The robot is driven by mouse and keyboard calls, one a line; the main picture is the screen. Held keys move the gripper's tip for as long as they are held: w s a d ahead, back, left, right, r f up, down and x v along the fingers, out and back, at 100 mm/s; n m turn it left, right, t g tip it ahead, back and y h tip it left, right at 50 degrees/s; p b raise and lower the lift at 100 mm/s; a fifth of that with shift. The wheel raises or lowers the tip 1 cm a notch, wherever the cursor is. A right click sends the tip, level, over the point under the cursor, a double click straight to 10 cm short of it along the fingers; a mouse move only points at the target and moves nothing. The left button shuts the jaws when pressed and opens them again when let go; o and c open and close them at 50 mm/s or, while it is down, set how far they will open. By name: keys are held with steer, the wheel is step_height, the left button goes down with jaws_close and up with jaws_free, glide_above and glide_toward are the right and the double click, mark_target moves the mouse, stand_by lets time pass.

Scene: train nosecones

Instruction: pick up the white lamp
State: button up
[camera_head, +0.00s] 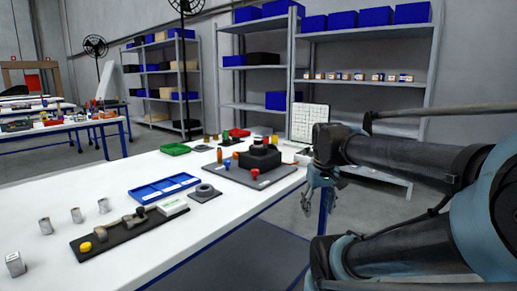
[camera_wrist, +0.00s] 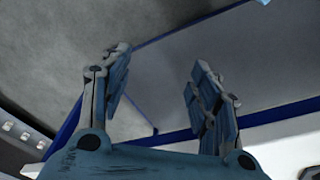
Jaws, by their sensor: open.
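I cannot make out a white lamp for certain in either view. My gripper (camera_head: 318,198) hangs at the table's right edge in the head view, past the table items. In the wrist view my gripper (camera_wrist: 158,78) has its two fingers wide apart with nothing between them. Grey floor and a blue table frame show behind the fingers.
A dark board with a yellow knob (camera_head: 85,247), a blue tray (camera_head: 164,187), a green tray (camera_head: 175,149) and a dark fixture (camera_head: 260,158) stand on the table. Several small metal cylinders line its left side. Shelves (camera_head: 360,87) stand behind. Bare tabletop lies at the front.

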steer(key=w+a+r+n+g, duration=0.1)
steer(key=w+a+r+n, duration=0.25)
steer(key=w+r, duration=0.5)
steer(key=w+a+r+n, duration=0.35)
steer(key=w+r, duration=0.25)
steer(key=r, duration=0.5)
steer(key=n+g, duration=0.1)
steer(key=n, duration=0.4)
glide_toward(258, 138)
steer(key=f, duration=0.5)
steer(key=shift+a+f, duration=0.15)
steer(key=shift+a, duration=0.1)
steer(key=shift+w+d+f, duration=0.1)
steer(key=shift+w+f, duration=0.05)
steer(key=shift+f, duration=1.15)
steer(key=shift+w+d+f, duration=0.1)
steer(key=shift+w+f, duration=0.05)
steer(key=shift+f, duration=1.2)
steer(key=c, duration=1.2)
